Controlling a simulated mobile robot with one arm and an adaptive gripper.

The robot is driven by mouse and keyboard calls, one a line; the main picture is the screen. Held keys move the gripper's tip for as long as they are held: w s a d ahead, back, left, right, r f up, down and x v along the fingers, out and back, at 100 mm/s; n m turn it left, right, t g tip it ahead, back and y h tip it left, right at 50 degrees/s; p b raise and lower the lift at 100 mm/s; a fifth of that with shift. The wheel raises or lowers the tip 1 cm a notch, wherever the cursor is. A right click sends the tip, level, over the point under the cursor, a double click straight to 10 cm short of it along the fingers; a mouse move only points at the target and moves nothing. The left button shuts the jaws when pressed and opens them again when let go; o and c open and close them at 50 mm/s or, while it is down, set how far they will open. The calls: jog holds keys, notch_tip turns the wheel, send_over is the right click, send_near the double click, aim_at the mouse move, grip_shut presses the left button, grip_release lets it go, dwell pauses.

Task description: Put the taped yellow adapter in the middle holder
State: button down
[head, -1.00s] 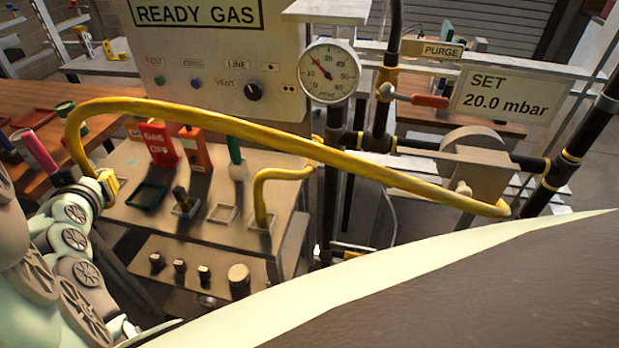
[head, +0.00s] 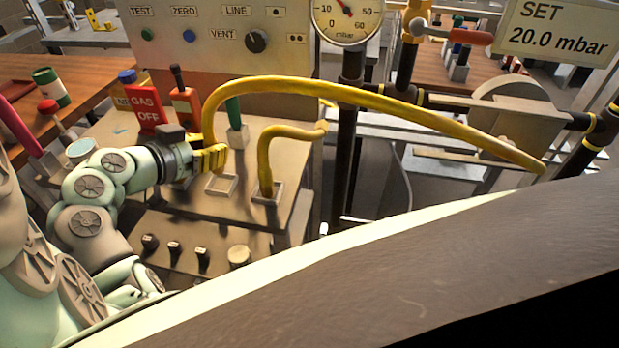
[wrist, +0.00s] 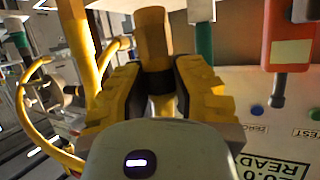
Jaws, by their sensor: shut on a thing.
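My gripper (head: 222,157) is shut on the yellow adapter at the near end of a long yellow hose (head: 330,90). In the wrist view the yellow adapter (wrist: 152,35) stands between the ridged yellow fingers, with a dark tape-like band (wrist: 156,82) partly hidden by them. In the head view the fingers hide most of the adapter. An empty light square holder (head: 220,187) lies on the bench just below the fingertips; the adapter appears above it, apart from it. The right holder (head: 276,200) has a shorter yellow hose (head: 265,160) standing in it. My wrist covers the holder area to the left.
A green cylinder (head: 233,112) stands in a block behind my gripper. An orange device (head: 186,106) and a red GAS OFF sign (head: 146,110) stand behind my wrist. Several knobs (head: 174,248) line the bench front. Dark pipes (head: 347,150) rise at the right.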

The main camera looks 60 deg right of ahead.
jog(key=shift+d+f, duration=0.1)
jog(key=shift+f, duration=2.2)
jog(key=shift+f, duration=0.15)
jog(key=c, duration=0.9)
grip_release()
jog(key=shift+w, duration=0.1)
